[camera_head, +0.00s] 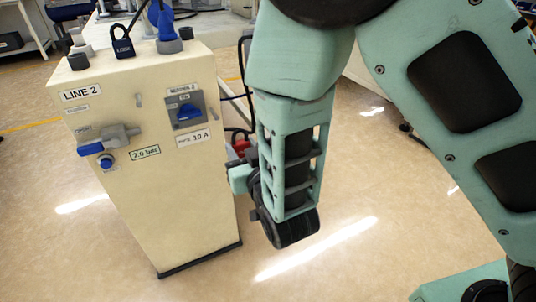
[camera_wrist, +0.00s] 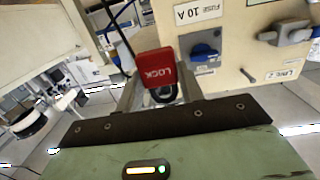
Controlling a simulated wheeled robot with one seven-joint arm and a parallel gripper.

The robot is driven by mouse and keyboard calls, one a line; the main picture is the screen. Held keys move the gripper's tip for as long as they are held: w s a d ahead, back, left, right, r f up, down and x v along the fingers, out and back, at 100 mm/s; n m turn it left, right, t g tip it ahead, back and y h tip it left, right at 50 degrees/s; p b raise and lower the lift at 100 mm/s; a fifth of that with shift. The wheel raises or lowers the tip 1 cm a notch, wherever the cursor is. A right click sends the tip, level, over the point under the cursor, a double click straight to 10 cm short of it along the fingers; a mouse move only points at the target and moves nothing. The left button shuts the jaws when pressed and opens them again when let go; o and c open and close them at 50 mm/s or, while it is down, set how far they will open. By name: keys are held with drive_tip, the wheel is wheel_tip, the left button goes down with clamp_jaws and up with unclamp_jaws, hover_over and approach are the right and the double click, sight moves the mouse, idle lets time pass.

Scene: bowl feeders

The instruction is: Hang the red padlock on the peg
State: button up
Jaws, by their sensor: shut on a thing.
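The red padlock (camera_wrist: 154,66) is held between the two fingers of my gripper (camera_wrist: 158,88) in the wrist view, its LOCK lettering upside down. In the head view only a small red part of the padlock (camera_head: 241,147) shows beside my gripper (camera_head: 238,168), partly hidden by my arm. My gripper is shut on it, just right of the cream cabinet (camera_head: 165,215). A small pale peg (camera_head: 138,100) stands out from the cabinet front, left of the main switch; a similar small peg shows in the wrist view (camera_wrist: 247,75). The padlock is apart from it.
The cabinet front carries a blue rotary switch (camera_head: 186,108) and a grey valve with a blue handle (camera_head: 108,140). A dark blue padlock (camera_head: 123,45) and knobs stand on top. Cables hang behind its right side. The floor in front is clear.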

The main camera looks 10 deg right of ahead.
drive_tip(key=shift+y, duration=0.3)
drive_tip(key=shift+w+a, duration=0.85)
drive_tip(key=shift+w, duration=0.2)
drive_tip(key=shift+w+a, duration=0.8)
drive_tip(key=shift+w, duration=0.25)
drive_tip(key=shift+x, duration=3.2)
idle(0.8)
drive_tip(key=shift+f+b, duration=0.1)
drive_tip(key=shift+b, duration=0.35)
idle(0.6)
drive_tip(key=o, duration=1.2)
drive_tip(key=shift+c, duration=0.2)
